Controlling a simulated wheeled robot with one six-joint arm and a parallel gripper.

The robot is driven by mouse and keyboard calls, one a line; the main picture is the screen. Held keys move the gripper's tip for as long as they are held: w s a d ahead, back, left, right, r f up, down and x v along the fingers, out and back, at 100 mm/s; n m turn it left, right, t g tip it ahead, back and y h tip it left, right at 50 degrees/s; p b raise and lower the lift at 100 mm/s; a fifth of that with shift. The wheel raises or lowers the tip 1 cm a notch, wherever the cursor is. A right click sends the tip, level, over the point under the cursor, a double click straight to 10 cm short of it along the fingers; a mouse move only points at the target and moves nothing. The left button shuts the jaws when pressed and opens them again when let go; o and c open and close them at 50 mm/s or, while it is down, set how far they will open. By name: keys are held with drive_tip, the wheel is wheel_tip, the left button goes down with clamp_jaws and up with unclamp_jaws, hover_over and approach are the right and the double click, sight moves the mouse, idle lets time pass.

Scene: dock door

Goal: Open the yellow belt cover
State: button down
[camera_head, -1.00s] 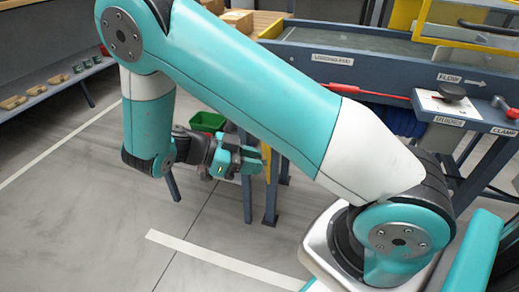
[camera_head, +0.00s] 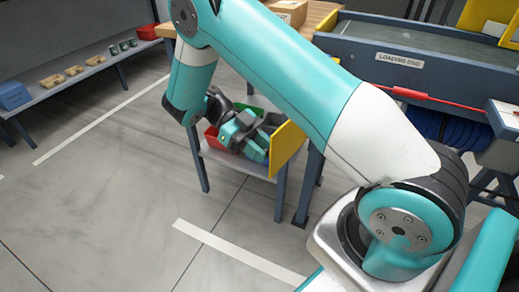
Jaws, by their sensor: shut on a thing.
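The exact grip point is hidden by the gripper's body.
A red bin (camera_head: 211,138) and a green bin (camera_head: 246,108) sit on a low stand behind my gripper. The conveyor (camera_head: 400,72) fills the upper right, with a yellow frame (camera_head: 487,15) above it. A bench (camera_head: 62,88) runs along the left wall. The floor at left is clear.

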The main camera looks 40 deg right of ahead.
drive_tip(key=shift+w, duration=0.1)
idle(0.3)
drive_tip(key=c, duration=0.9)
unclamp_jaws()
drive_tip(key=shift+c, duration=0.2)
